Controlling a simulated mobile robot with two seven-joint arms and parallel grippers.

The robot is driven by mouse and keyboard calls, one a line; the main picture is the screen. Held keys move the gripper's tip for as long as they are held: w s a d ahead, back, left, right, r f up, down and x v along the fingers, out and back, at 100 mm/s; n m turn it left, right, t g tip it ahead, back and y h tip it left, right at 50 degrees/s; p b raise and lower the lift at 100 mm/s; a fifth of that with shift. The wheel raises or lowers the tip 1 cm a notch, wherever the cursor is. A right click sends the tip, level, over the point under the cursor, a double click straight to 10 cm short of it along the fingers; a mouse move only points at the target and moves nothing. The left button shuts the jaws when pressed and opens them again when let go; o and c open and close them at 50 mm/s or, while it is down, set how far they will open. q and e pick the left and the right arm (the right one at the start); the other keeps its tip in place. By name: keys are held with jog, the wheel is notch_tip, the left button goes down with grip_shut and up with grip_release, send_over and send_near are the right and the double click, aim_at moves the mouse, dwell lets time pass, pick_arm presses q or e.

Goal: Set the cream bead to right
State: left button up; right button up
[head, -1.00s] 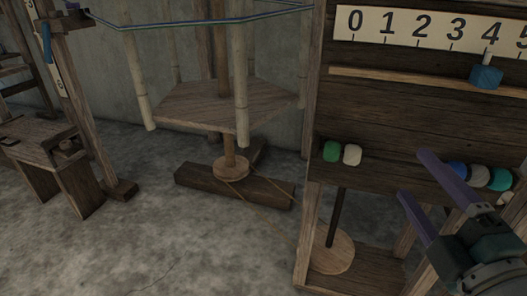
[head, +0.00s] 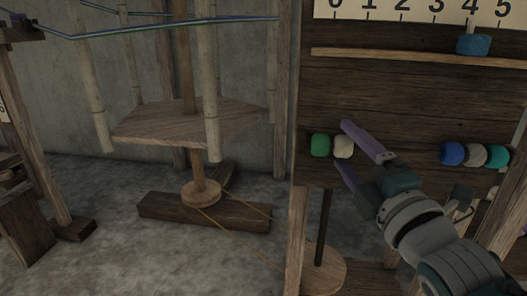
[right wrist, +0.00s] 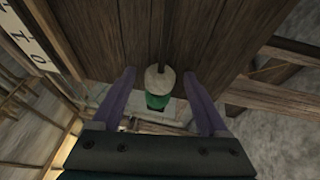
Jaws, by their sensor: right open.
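The cream bead (head: 343,146) is on the board's left part, touching or nearly touching the green bead (head: 321,145) on its left. My right gripper (head: 345,145) is open, with its purple fingers reaching left toward the cream bead. In the right wrist view the cream bead (right wrist: 159,78) lies between the two open fingers (right wrist: 160,90), apart from both, with the green bead (right wrist: 157,102) beyond it. A dark rod or groove runs from the cream bead in that view. My left gripper is not in view.
Blue (head: 452,154), grey (head: 475,155) and teal (head: 497,156) beads sit at the right of the same board (head: 400,95). Above are a ledge (head: 400,57) with a blue block (head: 473,44) and a number scale (head: 400,10).

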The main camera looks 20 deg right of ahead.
jog(key=shift+w, duration=0.15)
grip_shut()
dwell(0.6)
jog(key=shift+r, duration=0.1)
dwell(0.7)
